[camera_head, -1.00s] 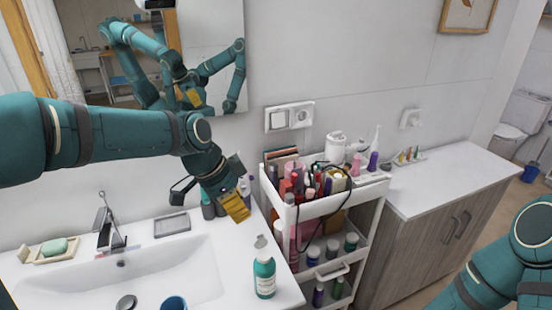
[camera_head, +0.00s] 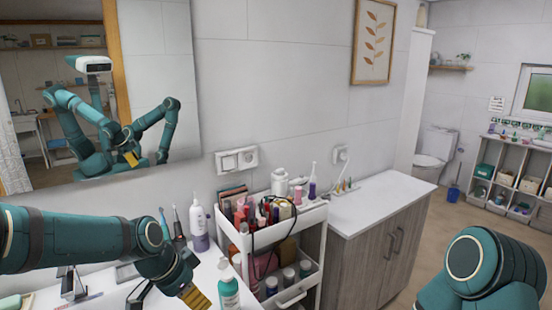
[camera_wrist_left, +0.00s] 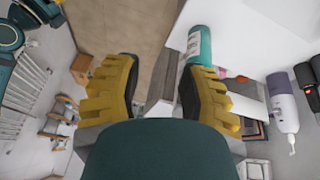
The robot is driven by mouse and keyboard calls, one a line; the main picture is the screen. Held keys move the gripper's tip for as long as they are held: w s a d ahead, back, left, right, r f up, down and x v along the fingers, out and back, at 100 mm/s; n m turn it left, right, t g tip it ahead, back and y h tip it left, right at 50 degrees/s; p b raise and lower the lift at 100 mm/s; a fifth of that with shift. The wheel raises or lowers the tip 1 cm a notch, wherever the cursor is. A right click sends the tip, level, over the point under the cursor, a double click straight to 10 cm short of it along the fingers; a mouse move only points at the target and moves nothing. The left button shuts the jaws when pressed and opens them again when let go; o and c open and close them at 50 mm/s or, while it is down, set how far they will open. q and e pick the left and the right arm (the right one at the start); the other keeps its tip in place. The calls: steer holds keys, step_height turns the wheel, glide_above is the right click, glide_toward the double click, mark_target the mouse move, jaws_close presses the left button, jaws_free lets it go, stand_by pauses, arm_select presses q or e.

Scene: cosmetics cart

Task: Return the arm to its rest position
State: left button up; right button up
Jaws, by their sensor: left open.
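My left arm comes in from the left in the head view. Its gripper (camera_head: 192,297) with yellow fingers is over the sink counter, close to the teal-and-white bottle (camera_head: 228,292). In the left wrist view the two yellow fingers of the left gripper (camera_wrist_left: 155,90) are wide apart with nothing between them. The teal bottle (camera_wrist_left: 203,45) shows there just beyond the right-hand finger; I cannot tell whether they touch. My right arm shows at the lower right of the head view, but its gripper is out of view.
A white cart (camera_head: 312,214) full of cosmetics stands right of the sink counter. A pump bottle (camera_head: 199,228) and dark bottles stand behind the gripper near the wall. A wooden cabinet (camera_head: 350,268) is right of the cart. The floor (camera_head: 458,215) beyond is open.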

arm_select(q)
step_height(320, 180, down, 11)
steer(key=w+d+n, duration=0.1)
steer(key=d+n, duration=0.1)
steer(key=n, duration=0.1)
steer(key=s+d+f+n+b, duration=0.2)
steer(key=s+f+n, duration=0.2)
steer(key=s+f, duration=0.3)
steer(key=s+d+f+n+b, duration=0.1)
steer(key=s+d+f+n, duration=0.2)
steer(key=f, duration=1.2)
steer(key=s+n, duration=0.1)
steer(key=s, duration=0.2)
steer(key=shift+s+f+b, duration=0.15)
steer(key=shift+s+b, duration=0.2)
steer(key=shift+b, duration=0.05)
arm_select(e)
steer(key=f, duration=0.4)
steer(key=shift+w+a+f, duration=0.15)
steer(key=shift+w+f, duration=0.05)
steer(key=shift+f, duration=0.2)
